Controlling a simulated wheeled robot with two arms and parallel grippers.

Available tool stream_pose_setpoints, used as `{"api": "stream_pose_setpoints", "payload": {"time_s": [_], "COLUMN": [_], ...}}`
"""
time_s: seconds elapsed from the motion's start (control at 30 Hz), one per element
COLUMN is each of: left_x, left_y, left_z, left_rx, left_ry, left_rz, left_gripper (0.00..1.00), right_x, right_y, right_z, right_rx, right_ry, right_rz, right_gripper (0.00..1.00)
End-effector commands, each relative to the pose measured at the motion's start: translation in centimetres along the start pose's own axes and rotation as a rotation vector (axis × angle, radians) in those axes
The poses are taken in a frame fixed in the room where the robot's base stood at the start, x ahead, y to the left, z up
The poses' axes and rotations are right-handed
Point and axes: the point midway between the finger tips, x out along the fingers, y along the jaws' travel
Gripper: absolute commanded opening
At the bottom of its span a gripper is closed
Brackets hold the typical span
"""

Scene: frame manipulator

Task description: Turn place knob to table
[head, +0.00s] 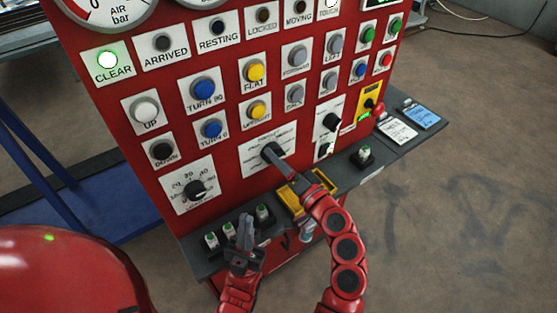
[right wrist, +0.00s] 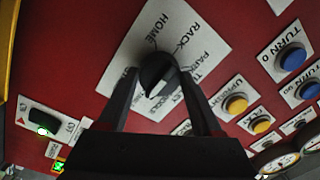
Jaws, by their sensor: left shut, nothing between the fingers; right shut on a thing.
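The place knob (right wrist: 157,68) is a round black knob on a white label plate (right wrist: 190,30) with words such as HOME and RACK. In the head view the plate (head: 254,160) is at the lower middle of the red panel. My right gripper (head: 276,156) reaches the knob from the lower right and is shut on it; its fingers (right wrist: 160,92) flank the knob in the right wrist view. The knob's pointer direction is hard to read. My left gripper (head: 246,226) is shut and empty, low in front of the panel near the grey ledge.
Another black knob (head: 195,190) is at left, and blue and yellow buttons are above. Open floor lies to the right.

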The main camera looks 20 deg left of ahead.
Motion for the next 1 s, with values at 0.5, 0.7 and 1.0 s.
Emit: {"api": "stream_pose_setpoints", "payload": {"time_s": [0.5,0.7,1.0], "left_x": [0.0,-0.3,-2.1], "left_y": [0.0,0.0,0.1], "left_z": [0.0,0.1,0.3], "left_rx": [0.000,0.000,0.000], "left_ry": [0.000,0.000,0.000], "left_rz": [0.000,0.000,0.000], "left_gripper": [0.00,0.00,0.00], "right_x": [0.0,-0.8,-7.1], "right_y": [0.0,0.1,0.5], "right_z": [0.0,0.0,0.1], "right_rx": [-0.002,-0.001,0.000], "right_ry": [0.001,0.003,0.006], "right_rz": [0.000,0.000,0.005], "right_gripper": [0.97,0.97,0.97]}}
